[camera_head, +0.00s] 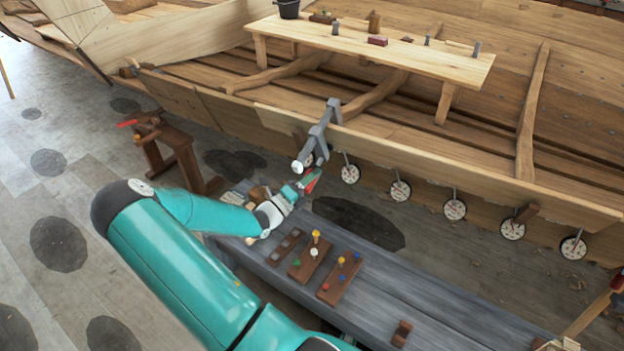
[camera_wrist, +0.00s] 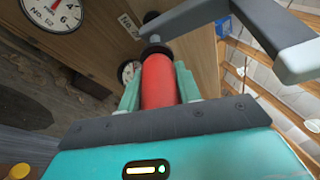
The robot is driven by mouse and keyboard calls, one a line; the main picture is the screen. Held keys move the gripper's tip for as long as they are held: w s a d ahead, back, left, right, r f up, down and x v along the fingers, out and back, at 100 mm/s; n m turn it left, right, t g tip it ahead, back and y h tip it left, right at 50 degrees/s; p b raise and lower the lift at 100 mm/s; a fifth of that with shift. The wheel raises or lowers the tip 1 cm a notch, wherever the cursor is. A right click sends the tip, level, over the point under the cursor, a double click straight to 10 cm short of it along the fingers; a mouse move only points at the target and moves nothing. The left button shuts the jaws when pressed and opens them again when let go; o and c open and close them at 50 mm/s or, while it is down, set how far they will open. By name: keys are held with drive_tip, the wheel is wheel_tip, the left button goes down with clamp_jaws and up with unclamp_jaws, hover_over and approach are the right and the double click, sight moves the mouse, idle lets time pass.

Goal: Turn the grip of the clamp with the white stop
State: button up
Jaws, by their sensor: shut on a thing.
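A grey clamp (camera_head: 320,130) sits over the top edge of the hull plank, with a white stop (camera_head: 297,166) at its lower left end. The clamp's grey arm also crosses the upper right of the wrist view (camera_wrist: 265,28). My gripper (camera_head: 305,183) is just below the clamp, in front of the hull. In the wrist view, my gripper's teal fingers (camera_wrist: 158,88) are shut on a red grip (camera_wrist: 158,78), one finger on each side. A grey screw leads from the grip's far end to a dark piece.
Several white dials (camera_head: 350,173) hang along the hull below the plank. A grey bench (camera_head: 440,300) with brown peg blocks (camera_head: 340,277) lies below my gripper. A wooden stand (camera_head: 170,150) is to the left. A pale plank table (camera_head: 400,55) stands inside the hull.

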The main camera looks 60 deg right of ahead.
drive_tip(key=n+h, duration=0.1)
drive_tip(key=n, duration=0.2)
drive_tip(key=n+g, duration=0.1)
drive_tip(key=n, duration=0.1)
drive_tip(key=shift+r+n+h, duration=0.1)
drive_tip(key=shift+n+h, duration=0.3)
drive_tip(key=n+h, duration=0.1)
drive_tip(key=n, duration=0.2)
drive_tip(key=n+h, duration=0.1)
drive_tip(key=n, duration=0.3)
drive_tip(key=shift+w+a+r+n+t+h, duration=0.1)
drive_tip(key=shift+n+t+h, duration=0.2)
drive_tip(key=shift+t, duration=0.1)
drive_tip(key=o, duration=1)
drive_tip(key=v, duration=1.3)
drive_tip(key=shift+a+f, duration=0.25)
drive_tip(key=shift+a, duration=0.05)
